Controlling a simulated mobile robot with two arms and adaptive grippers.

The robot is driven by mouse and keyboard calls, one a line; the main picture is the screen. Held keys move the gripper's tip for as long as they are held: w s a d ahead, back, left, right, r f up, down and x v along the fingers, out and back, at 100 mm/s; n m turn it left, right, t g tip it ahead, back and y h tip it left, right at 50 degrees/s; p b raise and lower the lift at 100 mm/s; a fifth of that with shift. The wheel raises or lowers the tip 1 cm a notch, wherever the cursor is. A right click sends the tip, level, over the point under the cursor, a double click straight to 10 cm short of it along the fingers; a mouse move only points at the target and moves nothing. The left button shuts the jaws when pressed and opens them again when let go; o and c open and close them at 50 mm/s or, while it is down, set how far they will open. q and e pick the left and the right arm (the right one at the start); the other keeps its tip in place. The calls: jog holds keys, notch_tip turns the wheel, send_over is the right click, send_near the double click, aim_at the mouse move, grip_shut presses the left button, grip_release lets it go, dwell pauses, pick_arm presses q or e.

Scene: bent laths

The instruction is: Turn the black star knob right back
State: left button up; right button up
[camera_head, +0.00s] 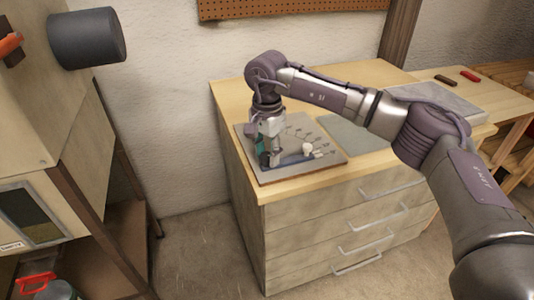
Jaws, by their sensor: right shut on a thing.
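My right gripper (268,157) points down over the left part of a grey board (327,165) that lies on the wooden cabinet top. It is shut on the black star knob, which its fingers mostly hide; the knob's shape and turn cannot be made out. A small white round knob (307,149) stands on the board just right of the gripper. A fan of several small marks or pegs (300,133) shows behind it. A teal patch shows at the gripper's left side. My left gripper is not in view.
A grey-green mat (352,133) lies right of the board, with a grey slab (450,101) behind it. The cabinet (330,238) has several drawers with bar handles. A dark cylinder (87,38) juts out at upper left. A pegboard (290,8) hangs on the wall.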

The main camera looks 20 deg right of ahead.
aim_at(267, 156)
jog(key=shift+r+n, duration=0.1)
jog(key=shift+n, duration=0.5)
jog(key=shift+w, duration=0.1)
jog(key=o, duration=1.1)
jog(key=shift+o, duration=0.2)
notch_tip(267, 156, up, 12)
